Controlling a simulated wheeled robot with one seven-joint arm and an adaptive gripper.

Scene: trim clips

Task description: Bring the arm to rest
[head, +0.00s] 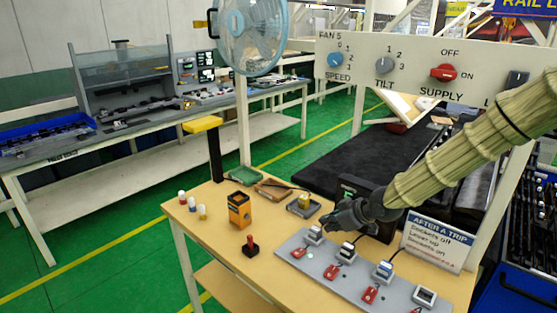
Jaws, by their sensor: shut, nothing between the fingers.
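My arm reaches in from the right in the head view, in a ribbed beige sleeve. My gripper (336,221), dark grey, hangs over the wooden table, just above the far left end of the grey socket strip (345,278). It is shut and holds nothing. The gripper and forearm hide part of the table behind them and part of the area left of the "AFTER A TRIP" sign (437,242).
The wooden table (205,231) holds an orange-black box (239,209), a red-knobbed lever (250,246), small bottles (192,204) and a yellow-topped block (304,203). The table's front left is mostly clear.

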